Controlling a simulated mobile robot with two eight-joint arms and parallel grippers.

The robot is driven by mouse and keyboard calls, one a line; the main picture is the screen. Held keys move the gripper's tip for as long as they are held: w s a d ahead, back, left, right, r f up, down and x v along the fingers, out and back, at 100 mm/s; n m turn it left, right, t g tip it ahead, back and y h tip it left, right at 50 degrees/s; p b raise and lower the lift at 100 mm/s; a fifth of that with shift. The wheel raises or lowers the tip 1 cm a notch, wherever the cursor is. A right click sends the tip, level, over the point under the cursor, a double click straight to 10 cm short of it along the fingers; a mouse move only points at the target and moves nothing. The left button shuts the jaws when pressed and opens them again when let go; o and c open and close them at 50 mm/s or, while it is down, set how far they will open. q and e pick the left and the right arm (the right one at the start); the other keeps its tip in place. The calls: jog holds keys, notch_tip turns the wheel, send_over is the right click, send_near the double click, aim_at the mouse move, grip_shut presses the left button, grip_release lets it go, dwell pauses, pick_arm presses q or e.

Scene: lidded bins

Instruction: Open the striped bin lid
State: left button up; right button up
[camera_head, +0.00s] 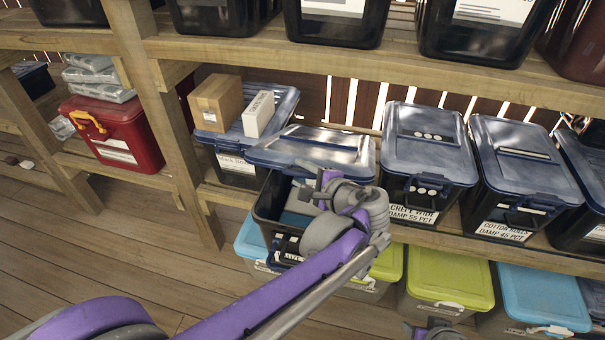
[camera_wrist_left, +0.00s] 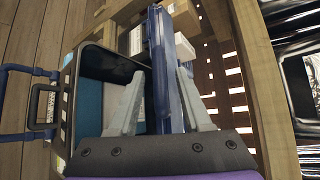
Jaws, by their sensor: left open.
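An open black bin (camera_head: 268,205) stands mid-shelf, its blue lid (camera_head: 335,145) raised at the back. My left gripper (camera_head: 312,185) is over this bin, close to the lid. In the left wrist view the lid (camera_wrist_left: 158,50) is edge-on, between the open fingers of my left gripper (camera_wrist_left: 160,78); contact cannot be told. Part of the bin's front label is hidden, and I make out no stripes on its lid. A closed bin to the right (camera_head: 515,185) has white bars on its lid. A small grey and purple part, seemingly my right gripper (camera_head: 435,331), shows at the bottom edge.
A closed bin (camera_head: 428,160) with white dots on its lid stands right of the open one. A cardboard box (camera_head: 217,102) and a white box (camera_head: 258,114) sit on the lid of the bin behind left. A wooden post (camera_head: 160,110) stands left. Green and blue bins (camera_head: 450,275) fill the lower level.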

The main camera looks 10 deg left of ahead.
pick_arm(q)
jog(key=v, duration=1.1)
jog(key=shift+b, duration=0.35)
jog(key=shift+w, duration=0.1)
